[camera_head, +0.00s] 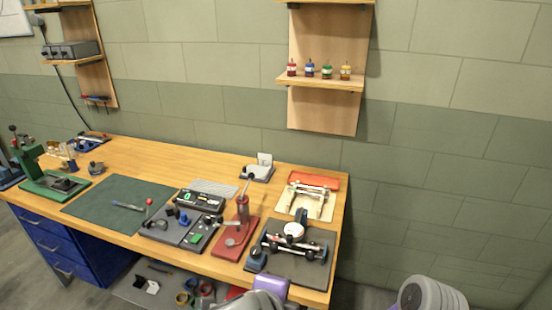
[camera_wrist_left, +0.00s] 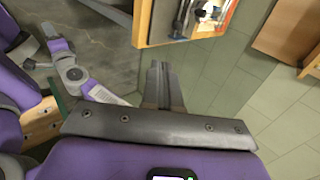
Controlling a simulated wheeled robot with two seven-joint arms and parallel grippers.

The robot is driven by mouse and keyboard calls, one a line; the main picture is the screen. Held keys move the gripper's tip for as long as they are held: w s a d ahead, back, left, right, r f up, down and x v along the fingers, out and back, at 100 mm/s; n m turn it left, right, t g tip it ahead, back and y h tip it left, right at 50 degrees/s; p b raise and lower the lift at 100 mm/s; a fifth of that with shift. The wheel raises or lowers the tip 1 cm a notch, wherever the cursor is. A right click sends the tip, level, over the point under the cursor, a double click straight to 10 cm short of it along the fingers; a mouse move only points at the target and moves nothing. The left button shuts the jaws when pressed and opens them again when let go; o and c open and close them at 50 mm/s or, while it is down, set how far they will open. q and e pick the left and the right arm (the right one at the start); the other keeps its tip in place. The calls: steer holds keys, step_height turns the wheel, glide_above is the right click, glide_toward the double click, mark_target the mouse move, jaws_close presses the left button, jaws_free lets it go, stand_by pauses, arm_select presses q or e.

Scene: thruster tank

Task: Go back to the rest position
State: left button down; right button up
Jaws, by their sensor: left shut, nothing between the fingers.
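My left gripper (camera_wrist_left: 165,85) shows in the left wrist view, with its dark fingers together and nothing between them. It is apart from the workbench, whose wooden edge (camera_wrist_left: 139,24) shows above it in that view. The gripper's fingers cannot be made out in the head view, where purple and grey parts of my own arms show at the bottom edge. My right gripper is in neither view. The workbench (camera_head: 135,155) stands in front of me against a green block wall.
The bench holds a green mat (camera_head: 105,212), a red-based press (camera_head: 235,240), a dark tray with a metal fixture (camera_head: 300,265) and a red-and-white tray (camera_head: 328,180). Several small bottles stand on a wall shelf (camera_head: 320,84). Blue drawers (camera_head: 62,245) are under the bench at left.

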arm_select(q)
steer(key=w+f+n+g+h, duration=0.1)
steer(key=f+n+g, duration=0.15)
steer(key=f, duration=0.65)
steer(key=w+a+f+n+g, duration=0.15)
steer(key=f+n, duration=0.25)
steer(key=f, duration=0.5)
steer(key=w+f+n+g+h, duration=0.15)
steer(key=f+n, duration=0.25)
steer(key=f, duration=0.5)
steer(key=s+a+f+n, duration=0.3)
steer(key=f+n, duration=0.1)
steer(key=f, duration=0.2)
steer(key=s+a+f+n+g, duration=0.1)
steer(key=s+a+f+n, duration=0.1)
steer(key=s+f+n, duration=0.2)
steer(key=s+a+f+n+g, duration=0.1)
steer(key=s+a+f+n, duration=0.2)
steer(key=f, duration=0.7)
steer(key=s+n+y, duration=0.1)
steer(key=n, duration=0.1)
steer(key=shift+a+n+p, duration=0.3)
steer(key=shift+n+p, duration=0.05)
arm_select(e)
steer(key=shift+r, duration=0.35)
